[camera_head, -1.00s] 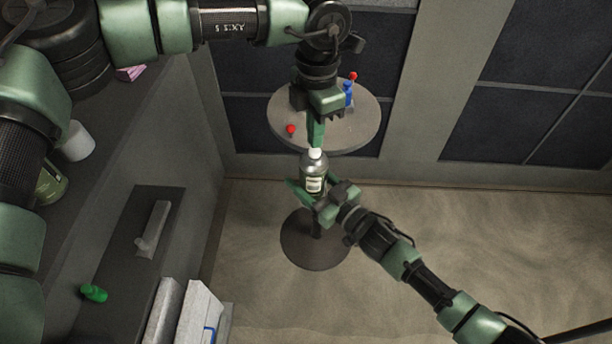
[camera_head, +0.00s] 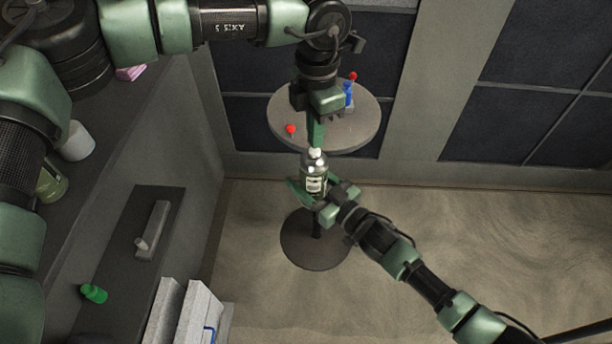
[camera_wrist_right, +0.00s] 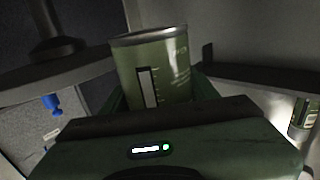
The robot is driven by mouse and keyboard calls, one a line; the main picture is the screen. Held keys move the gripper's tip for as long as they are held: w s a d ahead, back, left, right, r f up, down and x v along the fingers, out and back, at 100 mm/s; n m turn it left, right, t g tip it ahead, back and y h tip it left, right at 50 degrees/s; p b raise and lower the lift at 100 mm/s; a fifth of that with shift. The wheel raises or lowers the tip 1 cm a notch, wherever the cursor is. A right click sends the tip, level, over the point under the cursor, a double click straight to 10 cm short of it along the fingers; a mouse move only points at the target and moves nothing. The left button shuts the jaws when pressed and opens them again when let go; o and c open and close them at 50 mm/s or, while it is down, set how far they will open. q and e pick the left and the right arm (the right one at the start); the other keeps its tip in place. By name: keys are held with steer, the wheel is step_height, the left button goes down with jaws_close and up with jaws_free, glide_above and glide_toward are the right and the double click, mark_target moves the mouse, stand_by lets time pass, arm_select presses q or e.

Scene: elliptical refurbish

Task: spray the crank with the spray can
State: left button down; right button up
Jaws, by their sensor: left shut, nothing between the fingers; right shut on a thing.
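My right gripper (camera_head: 315,190) is shut on the spray can (camera_head: 313,170), a silvery can with a pale label and white top, held upright in front of the round table. In the right wrist view the can (camera_wrist_right: 155,70) looks greenish, standing between the fingers. My left gripper (camera_head: 316,140) is shut and empty, pointing down with its tips at the can's white top; I cannot tell whether they touch. On the round table, a blue part (camera_head: 348,94) with a red ball and a separate red knob (camera_head: 291,129) show, likely parts of the crank; my left gripper hides the middle.
The round table (camera_head: 365,125) stands on a pedestal by the panelled wall. A shelf unit at the left holds a white cup-like object (camera_head: 76,141), a green jar (camera_head: 52,183) and a small green bottle (camera_head: 94,293).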

arm_select(q)
steer(key=shift+f, duration=0.2)
arm_select(e)
steer(key=shift+r, duration=0.1)
arm_select(q)
steer(key=shift+f, duration=1.05)
arm_select(e)
steer(key=shift+r, duration=0.2)
arm_select(q)
steer(key=shift+r, duration=2.6)
arm_select(e)
steer(key=shift+f, duration=0.2)
